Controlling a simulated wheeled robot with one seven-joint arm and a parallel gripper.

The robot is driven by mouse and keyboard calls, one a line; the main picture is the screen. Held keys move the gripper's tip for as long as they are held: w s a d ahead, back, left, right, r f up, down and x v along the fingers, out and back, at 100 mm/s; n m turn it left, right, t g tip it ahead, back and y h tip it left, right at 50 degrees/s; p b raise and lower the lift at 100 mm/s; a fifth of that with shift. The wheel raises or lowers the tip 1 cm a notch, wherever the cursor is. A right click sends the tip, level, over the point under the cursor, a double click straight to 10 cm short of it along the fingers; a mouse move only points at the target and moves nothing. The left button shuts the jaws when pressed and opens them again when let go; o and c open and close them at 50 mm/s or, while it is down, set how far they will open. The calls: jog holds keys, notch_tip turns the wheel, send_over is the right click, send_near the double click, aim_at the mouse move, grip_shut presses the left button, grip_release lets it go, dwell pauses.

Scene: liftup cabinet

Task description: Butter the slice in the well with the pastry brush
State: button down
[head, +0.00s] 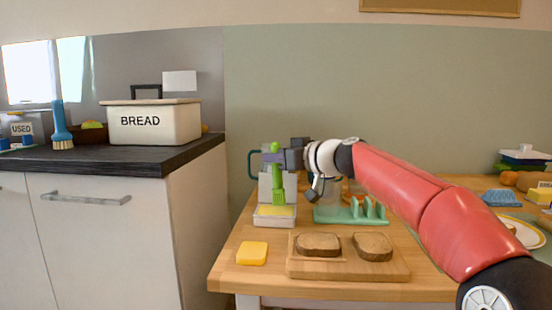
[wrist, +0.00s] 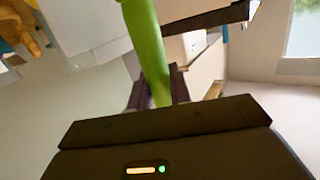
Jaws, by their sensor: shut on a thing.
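My gripper (head: 273,156) is shut on the green pastry brush (head: 277,178) and holds it upright, bristles down. The brush's handle also shows between the fingers in the wrist view (wrist: 150,48). The bristles (head: 279,197) are just above or at a white dish (head: 274,222) with yellow butter in it; I cannot tell whether they touch. A wooden board (head: 347,270) in front carries two brown bread slices. The left slice (head: 318,243) seems to lie in a shallow well; the right slice (head: 373,247) lies at the board's right side.
A yellow block (head: 252,253) lies left of the board. A green rack (head: 350,213) stands behind the board, below my arm. A plate (head: 525,234) and a blue ridged item (head: 501,198) are at the right. A bread bin (head: 153,122) and a blue brush (head: 60,125) stand on the dark counter.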

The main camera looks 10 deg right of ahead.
jog(key=shift+f+b, duration=0.85)
jog(key=shift+b, duration=0.3)
dwell(1.9)
jog(key=shift+r+p, duration=2.6)
jog(key=shift+r, duration=1.5)
